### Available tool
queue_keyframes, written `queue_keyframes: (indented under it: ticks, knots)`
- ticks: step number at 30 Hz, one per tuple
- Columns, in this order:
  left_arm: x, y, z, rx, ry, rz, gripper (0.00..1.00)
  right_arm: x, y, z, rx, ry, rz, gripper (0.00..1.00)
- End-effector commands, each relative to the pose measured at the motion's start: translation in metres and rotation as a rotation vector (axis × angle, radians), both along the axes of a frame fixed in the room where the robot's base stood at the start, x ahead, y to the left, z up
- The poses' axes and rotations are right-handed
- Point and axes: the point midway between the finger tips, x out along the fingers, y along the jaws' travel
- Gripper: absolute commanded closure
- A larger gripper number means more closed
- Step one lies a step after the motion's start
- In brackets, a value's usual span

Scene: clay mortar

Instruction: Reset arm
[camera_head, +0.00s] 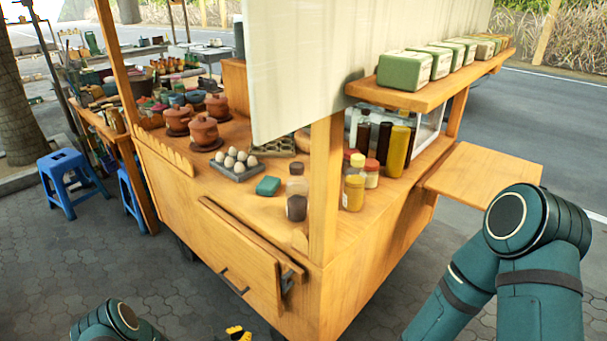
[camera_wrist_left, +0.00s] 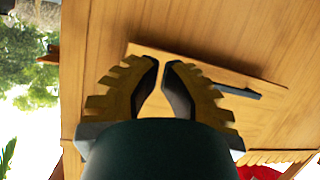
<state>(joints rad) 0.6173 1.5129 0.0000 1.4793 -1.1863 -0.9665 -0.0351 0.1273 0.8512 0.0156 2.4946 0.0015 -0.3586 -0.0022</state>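My left gripper (camera_head: 238,334) barely shows at the bottom edge of the head view, as a yellow and black tip below the cart's front. In the left wrist view my left gripper (camera_wrist_left: 161,65) has its two toothed fingers drawn in close together, with only a narrow slit between the tips. Nothing is held between them. Behind them is the cart's wooden panel (camera_wrist_left: 225,35) with a dark handle (camera_wrist_left: 236,90). My right arm's teal links rise at the lower right of the head view; the right gripper is out of frame.
The wooden cart (camera_head: 370,250) fills the middle, with a drawer front (camera_head: 235,255), egg tray (camera_head: 237,172), clay pots (camera_head: 203,130), sauce bottles (camera_head: 354,190) and green boxes (camera_head: 403,70). A side shelf (camera_head: 483,175) juts out at right. Blue stools (camera_head: 68,180) stand left. Paving at lower left is clear.

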Motion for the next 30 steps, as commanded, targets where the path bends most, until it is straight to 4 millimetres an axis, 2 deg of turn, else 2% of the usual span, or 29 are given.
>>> queue_keyframes:
  ticks: [1, 4, 8, 12, 18, 21, 24, 30]
  knots:
    - [0.003, -0.011, 0.018, -0.005, 0.069, 0.027, 1.00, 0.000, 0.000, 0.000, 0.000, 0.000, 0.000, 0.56]
    - [-0.005, -0.028, 0.044, -0.010, 0.232, 0.097, 1.00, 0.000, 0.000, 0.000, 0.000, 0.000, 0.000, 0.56]
    - [-0.038, -0.053, 0.077, -0.009, 0.459, 0.176, 1.00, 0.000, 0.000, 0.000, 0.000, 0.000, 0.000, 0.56]
    - [-0.096, -0.077, 0.115, 0.002, 0.710, 0.251, 1.00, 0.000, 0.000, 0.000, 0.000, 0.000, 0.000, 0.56]
    - [-0.183, -0.097, 0.157, 0.028, 0.987, 0.332, 1.00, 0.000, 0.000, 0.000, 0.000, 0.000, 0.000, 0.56]
    - [-0.208, -0.100, 0.168, 0.034, 1.058, 0.356, 1.00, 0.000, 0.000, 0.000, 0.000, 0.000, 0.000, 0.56]
    - [-0.219, -0.101, 0.173, 0.038, 1.090, 0.366, 1.00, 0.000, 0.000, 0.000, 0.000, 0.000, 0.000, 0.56]
    - [-0.219, -0.101, 0.173, 0.038, 1.090, 0.366, 1.00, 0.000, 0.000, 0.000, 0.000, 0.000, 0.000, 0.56]
